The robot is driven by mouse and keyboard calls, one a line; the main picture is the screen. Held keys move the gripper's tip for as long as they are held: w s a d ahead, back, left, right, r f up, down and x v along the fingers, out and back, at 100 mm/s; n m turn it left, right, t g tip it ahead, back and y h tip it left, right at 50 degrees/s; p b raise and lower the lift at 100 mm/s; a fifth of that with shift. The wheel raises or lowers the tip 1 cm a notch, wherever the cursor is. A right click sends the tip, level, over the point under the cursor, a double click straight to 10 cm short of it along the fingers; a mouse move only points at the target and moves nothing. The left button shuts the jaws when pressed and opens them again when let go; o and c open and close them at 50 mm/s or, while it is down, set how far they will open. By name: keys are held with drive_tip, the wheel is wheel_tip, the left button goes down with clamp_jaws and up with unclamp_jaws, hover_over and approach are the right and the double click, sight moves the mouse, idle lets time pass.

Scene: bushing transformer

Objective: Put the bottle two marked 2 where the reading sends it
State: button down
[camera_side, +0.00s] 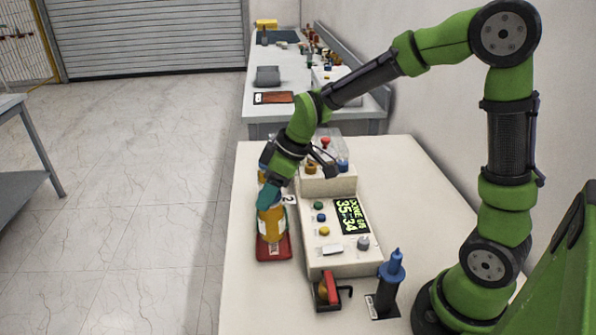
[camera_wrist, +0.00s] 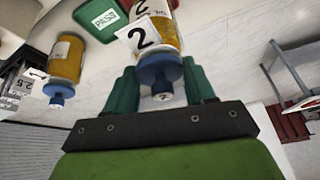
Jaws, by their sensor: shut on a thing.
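Bottle two is an amber bottle (camera_side: 271,226) with a white label; in the wrist view its blue cap (camera_wrist: 160,73) sits between my fingers and a white tag (camera_wrist: 143,37) reads 2. My gripper (camera_side: 266,192) is shut on its upper part, fingers pointing down. The bottle is upright over the red pad (camera_side: 273,252); I cannot tell if it bears on it. The tester's screen (camera_side: 351,216) shows green text that seems to read DONE, with 35 and 34. A green pad marked PASS (camera_wrist: 106,19) shows in the wrist view.
A second amber bottle (camera_wrist: 66,60) with a blue cap is at the left in the wrist view. The tester (camera_side: 335,255) with coloured knobs stands right of the red pad. A red-and-black device (camera_side: 328,291) and a blue tool (camera_side: 389,280) are in front. The near left table is clear.

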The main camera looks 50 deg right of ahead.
drive_tip(key=shift+f, duration=1.7)
drive_tip(key=shift+c, duration=1.9)
unclamp_jaws()
drive_tip(key=shift+f, duration=0.1)
drive_tip(key=v, duration=1.1)
drive_tip(key=s+r+m+t+h, duration=0.1)
drive_tip(key=s+r+m+t, duration=0.2)
drive_tip(key=s+m, duration=0.7)
drive_tip(key=s+r, duration=0.1)
drive_tip(key=s, duration=0.3)
